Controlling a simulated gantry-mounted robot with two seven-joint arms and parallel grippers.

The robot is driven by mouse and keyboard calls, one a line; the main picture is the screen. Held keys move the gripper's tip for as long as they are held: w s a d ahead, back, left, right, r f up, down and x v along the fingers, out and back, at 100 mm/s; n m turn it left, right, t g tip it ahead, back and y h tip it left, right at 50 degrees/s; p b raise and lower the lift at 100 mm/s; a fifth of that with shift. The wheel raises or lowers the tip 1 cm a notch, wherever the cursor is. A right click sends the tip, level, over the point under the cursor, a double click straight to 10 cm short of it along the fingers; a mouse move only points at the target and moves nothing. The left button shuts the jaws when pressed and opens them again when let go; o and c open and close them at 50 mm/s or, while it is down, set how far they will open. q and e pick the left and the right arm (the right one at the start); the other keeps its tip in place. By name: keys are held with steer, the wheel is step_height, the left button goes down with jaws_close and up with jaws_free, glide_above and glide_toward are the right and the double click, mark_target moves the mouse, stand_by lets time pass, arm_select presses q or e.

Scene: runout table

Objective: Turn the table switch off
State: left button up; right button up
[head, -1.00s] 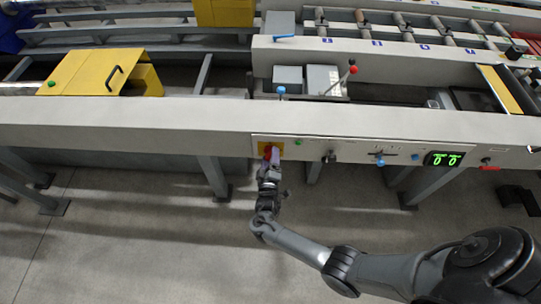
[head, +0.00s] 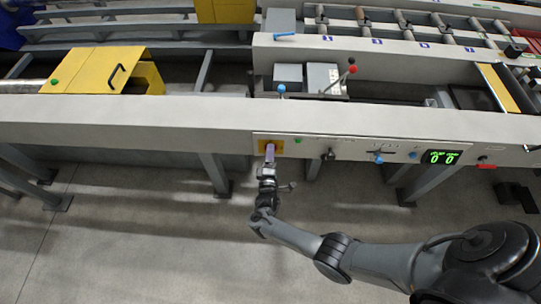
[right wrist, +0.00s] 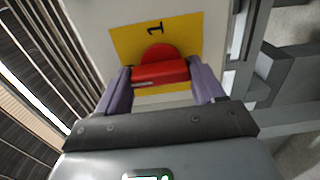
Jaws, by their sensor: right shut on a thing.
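The table switch is a red rotary handle (right wrist: 160,73) on a yellow plate (right wrist: 187,35) marked "1". In the right wrist view the handle lies crosswise between the purple fingers of my right gripper (right wrist: 158,78), which is shut on it. In the head view my right gripper (head: 270,153) reaches up to the yellow plate (head: 262,147) at the left end of the front control panel and hides the red handle. My left gripper is not in view.
The panel (head: 345,148) to the right carries a green button (head: 298,140), small levers, a blue knob (head: 379,158) and a green display (head: 442,158) showing zeros. A blue-knobbed lever (head: 282,90) and a red-knobbed lever (head: 352,69) stand above. The floor in front is clear.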

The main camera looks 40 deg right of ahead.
steer(key=o, duration=1)
steer(key=shift+o, duration=0.2)
steer(key=p+v, duration=0.2)
steer(key=v, duration=0.9)
steer(key=shift+d, duration=0.1)
